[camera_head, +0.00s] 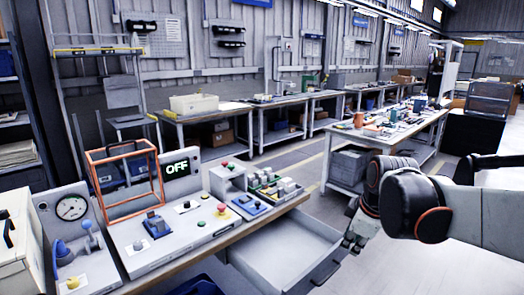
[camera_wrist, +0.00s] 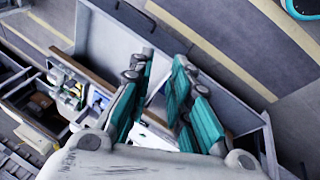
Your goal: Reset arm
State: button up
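My gripper (camera_head: 352,241) is at the right of the head view, near the front right corner of an open grey drawer (camera_head: 285,245) under the workbench. In the wrist view its teal-padded fingers (camera_wrist: 163,68) stand apart, with a gap between them and nothing visibly held. The drawer's grey walls show around and behind the fingers in the wrist view. Whether a finger touches the drawer front cannot be told.
A cluttered table (camera_head: 376,138) stands behind my arm. Floor right of the drawer is clear.

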jog(key=s+a+f+m+t, duration=0.1)
jog(key=s+a+m+t, duration=0.1)
jog(key=s+m, duration=0.9)
jog(key=s, duration=0.8)
jog(key=shift+a+f+m+t, duration=0.2)
jog(key=shift+m+t, duration=0.1)
jog(key=shift+m, duration=0.1)
